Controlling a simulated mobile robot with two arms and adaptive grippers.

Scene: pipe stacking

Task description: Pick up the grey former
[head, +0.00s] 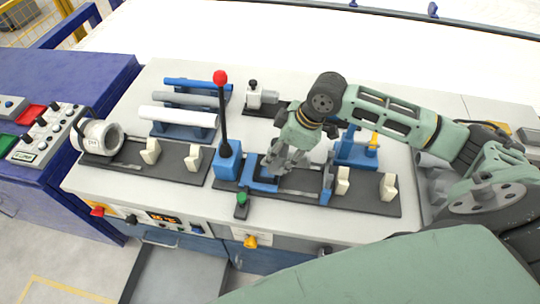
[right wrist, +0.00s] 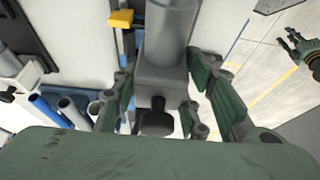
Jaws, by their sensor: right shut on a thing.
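The grey former (right wrist: 160,85) is a grey block with a round grey bar on it and a black knob on its near side. It sits between the fingers of my right gripper (right wrist: 160,100) in the right wrist view. My right gripper (head: 282,160) is shut on it, over the middle of the black and blue fixture (head: 228,188) in the head view. There the gripper mostly hides the former, and I cannot tell whether it touches the fixture. My left gripper (right wrist: 289,40) shows small at the right wrist view's upper right, its fingers apart and empty.
Blue, grey and white tubes (head: 178,117) lie on a rack at the back left. A blue lever with a red ball (head: 219,77) stands upright just left of my right gripper. Cream blocks (head: 150,151) stand on the black base plates. A white ring-ended part (head: 98,136) sits far left.

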